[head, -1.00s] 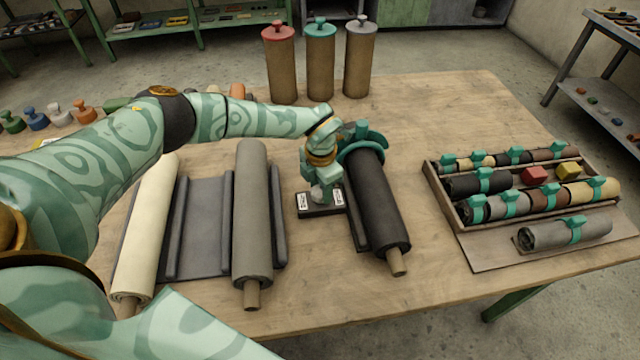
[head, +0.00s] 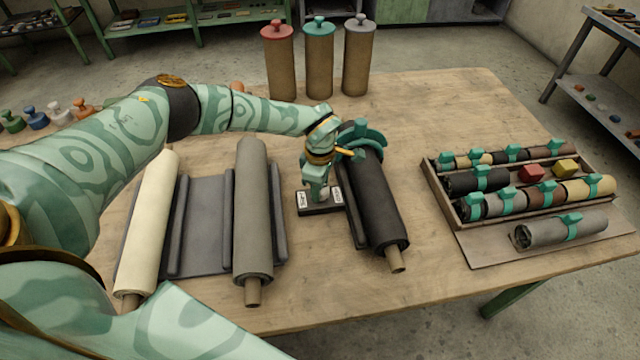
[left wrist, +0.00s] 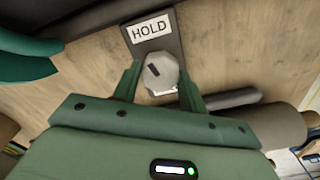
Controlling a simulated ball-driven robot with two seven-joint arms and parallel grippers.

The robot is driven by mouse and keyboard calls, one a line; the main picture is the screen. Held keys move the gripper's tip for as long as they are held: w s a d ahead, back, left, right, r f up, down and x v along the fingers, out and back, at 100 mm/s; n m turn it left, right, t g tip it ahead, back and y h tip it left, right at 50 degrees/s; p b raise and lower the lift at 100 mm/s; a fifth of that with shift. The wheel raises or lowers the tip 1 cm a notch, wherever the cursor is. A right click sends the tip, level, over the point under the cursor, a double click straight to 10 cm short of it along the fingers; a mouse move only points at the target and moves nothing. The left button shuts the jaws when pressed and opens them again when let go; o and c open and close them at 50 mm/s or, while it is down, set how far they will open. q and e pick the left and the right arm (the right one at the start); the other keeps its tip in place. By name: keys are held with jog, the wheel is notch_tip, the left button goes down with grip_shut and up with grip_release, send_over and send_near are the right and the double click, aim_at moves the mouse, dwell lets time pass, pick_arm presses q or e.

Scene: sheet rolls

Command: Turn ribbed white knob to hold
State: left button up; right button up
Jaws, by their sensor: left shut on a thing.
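The ribbed white knob (left wrist: 160,74) sits on a small dark base plate (left wrist: 176,42). It shows between the two fingers of my left gripper (left wrist: 160,68), which is shut on it. A dark mark on the knob's face slants toward the upper left, roughly toward the HOLD label (left wrist: 150,29). A second white label is mostly hidden behind the knob. In the head view my left gripper (head: 319,189) points down onto the base plate (head: 320,209), with a white label on each side, and the knob (head: 324,196) is mostly covered. My right gripper is out of view.
A black roll (head: 379,205) with a teal collar (head: 369,134) lies close right of the knob. A grey roll (head: 252,215) and a cream roll (head: 147,225) lie left. A tray (head: 470,226) of small rolls is at right. Three lidded canisters (head: 319,68) stand behind.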

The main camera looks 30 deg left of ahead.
pick_arm(q)
jog(key=shift+m, duration=1.5)
jog(key=o, duration=1)
notch_tip(320, 180, up, 16)
jog(key=p, duration=0.3)
jog(key=shift+r, duration=0.2)
